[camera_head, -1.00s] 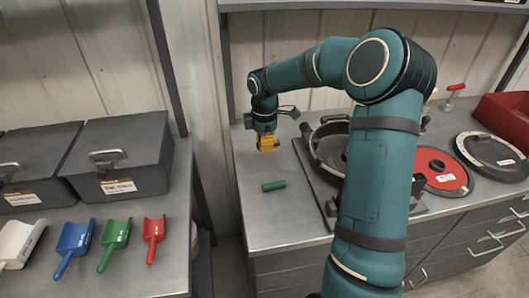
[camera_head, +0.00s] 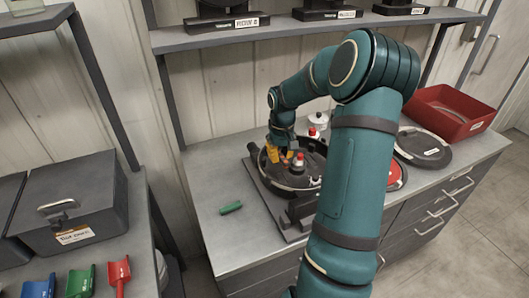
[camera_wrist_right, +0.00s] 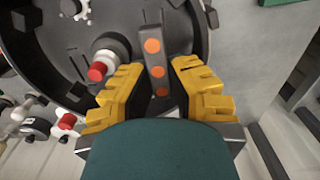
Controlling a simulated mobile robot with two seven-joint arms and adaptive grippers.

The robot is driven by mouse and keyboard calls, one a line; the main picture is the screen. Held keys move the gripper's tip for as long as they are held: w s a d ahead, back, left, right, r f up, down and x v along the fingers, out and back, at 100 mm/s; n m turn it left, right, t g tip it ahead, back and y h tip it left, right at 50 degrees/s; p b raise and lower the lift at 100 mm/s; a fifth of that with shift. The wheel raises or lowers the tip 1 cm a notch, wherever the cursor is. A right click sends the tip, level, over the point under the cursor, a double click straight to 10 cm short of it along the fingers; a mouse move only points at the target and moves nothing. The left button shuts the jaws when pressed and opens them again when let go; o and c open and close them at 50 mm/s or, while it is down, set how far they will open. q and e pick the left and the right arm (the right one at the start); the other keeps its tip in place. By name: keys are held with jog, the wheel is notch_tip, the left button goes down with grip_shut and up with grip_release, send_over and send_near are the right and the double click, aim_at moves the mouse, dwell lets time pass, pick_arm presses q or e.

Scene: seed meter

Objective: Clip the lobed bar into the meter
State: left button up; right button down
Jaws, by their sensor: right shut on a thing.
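The meter (camera_head: 290,192) is an open, dark round housing on a base plate on the counter. Its inside fills the upper left of the right wrist view (camera_wrist_right: 38,55). My right gripper (camera_head: 281,156), with yellow fingers, is over the meter's left part. In the right wrist view the gripper (camera_wrist_right: 160,70) is shut on the lobed bar (camera_wrist_right: 156,62), a dark grey bar with orange round spots, which extends over the housing near its rim. I cannot tell whether the bar touches the meter. My left gripper is out of view.
A red-topped knob (camera_head: 299,158) stands inside the meter, close to the gripper. A green piece (camera_head: 231,208) lies on clear counter at left. A dark round lid (camera_head: 424,147) and a red bin (camera_head: 450,112) are at right. A shelf (camera_head: 300,28) runs above.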

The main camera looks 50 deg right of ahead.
jog(key=shift+s+d+m, duration=0.2)
jog(key=shift+s+m, duration=0.05)
jog(key=shift+m, duration=0.05)
jog(key=b, duration=0.3)
send_over(281, 178)
jog(key=shift+s+f, duration=0.1)
jog(key=shift+f, duration=2.05)
jog(key=shift+f+b, duration=0.3)
jog(key=shift+f, duration=0.05)
jog(key=shift+f+b, duration=0.4)
jog(key=shift+f, duration=0.25)
jog(key=shift+f, duration=1.05)
dwell(0.4)
jog(key=c, duration=1)
grip_release()
